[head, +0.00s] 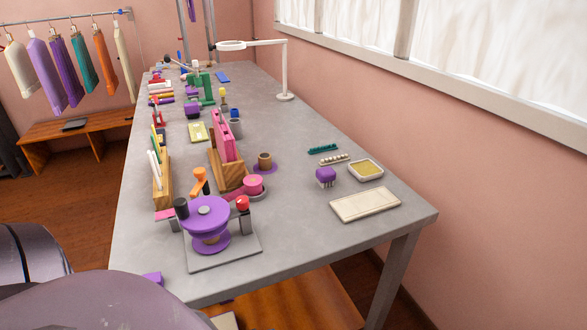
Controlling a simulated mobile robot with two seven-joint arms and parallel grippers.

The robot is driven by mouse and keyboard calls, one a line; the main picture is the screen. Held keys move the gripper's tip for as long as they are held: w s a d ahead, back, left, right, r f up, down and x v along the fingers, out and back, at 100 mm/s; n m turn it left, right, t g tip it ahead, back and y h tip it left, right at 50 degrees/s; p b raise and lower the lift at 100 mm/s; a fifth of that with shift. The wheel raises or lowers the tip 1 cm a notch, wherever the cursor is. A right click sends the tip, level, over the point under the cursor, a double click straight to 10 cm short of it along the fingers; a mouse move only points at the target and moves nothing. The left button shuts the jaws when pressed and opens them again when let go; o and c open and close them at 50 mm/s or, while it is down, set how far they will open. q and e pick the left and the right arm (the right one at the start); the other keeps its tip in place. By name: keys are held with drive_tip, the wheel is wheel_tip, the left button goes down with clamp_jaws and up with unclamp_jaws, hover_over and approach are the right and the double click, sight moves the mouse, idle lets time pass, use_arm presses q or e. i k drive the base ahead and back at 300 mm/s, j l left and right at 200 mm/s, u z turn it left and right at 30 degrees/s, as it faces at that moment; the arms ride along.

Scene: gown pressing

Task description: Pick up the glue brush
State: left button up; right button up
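I cannot pick out the glue brush with certainty in the head view. A shallow pale dish (365,169) with a yellowish filling lies near the right edge of the grey table (300,225). A small purple block (326,176) with pale bits at its underside is just left of the dish. Thin upright white and green items (154,165) stand in a wooden holder (161,192) at the table's left edge; they are too small to identify. Neither of my grippers is in view.
A purple round device (206,212) on a grey plate fills the near left of the table. A cream slab (365,204) lies near the right corner. A white lamp (285,70) stands at the back right. The near middle of the table is clear.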

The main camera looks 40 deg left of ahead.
sight(325, 176)
drive_tip(key=i+l+u, duration=0.1)
drive_tip(key=u, duration=0.3)
drive_tip(key=i+l+u, duration=0.1)
drive_tip(key=u, duration=0.3)
drive_tip(key=i+l+u, duration=0.1)
drive_tip(key=l+u, duration=0.25)
drive_tip(key=j, duration=0.1)
